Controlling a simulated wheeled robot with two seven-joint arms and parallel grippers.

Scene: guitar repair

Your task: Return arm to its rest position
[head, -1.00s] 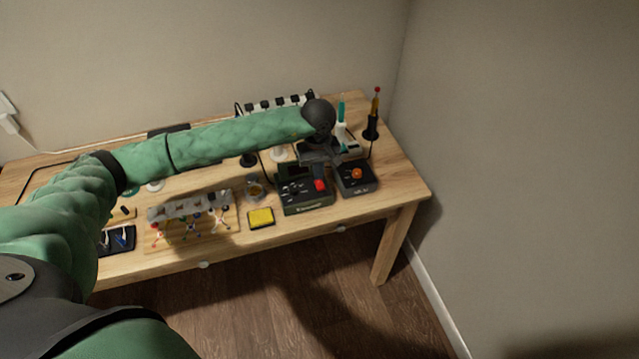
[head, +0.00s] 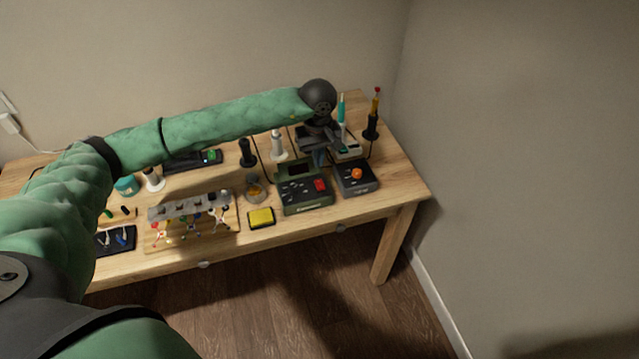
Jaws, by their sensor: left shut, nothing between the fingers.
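My left arm reaches across the picture from the left in its green padded cover. My left gripper (head: 319,158) hangs from the dark wrist at the arm's end, pointing down, shut and empty. It appears above the back right part of the wooden workbench (head: 355,208), just behind the dark device with a red button (head: 304,188). It hides part of the things behind it. My right gripper is not in view.
A smaller black unit with an orange knob (head: 356,175) stands to the right. A yellow sponge (head: 261,218), a rack with colored leads (head: 190,212) and bottles crowd the bench. A red-tipped tool in a stand (head: 374,115) is at the back right. Walls close in behind and right.

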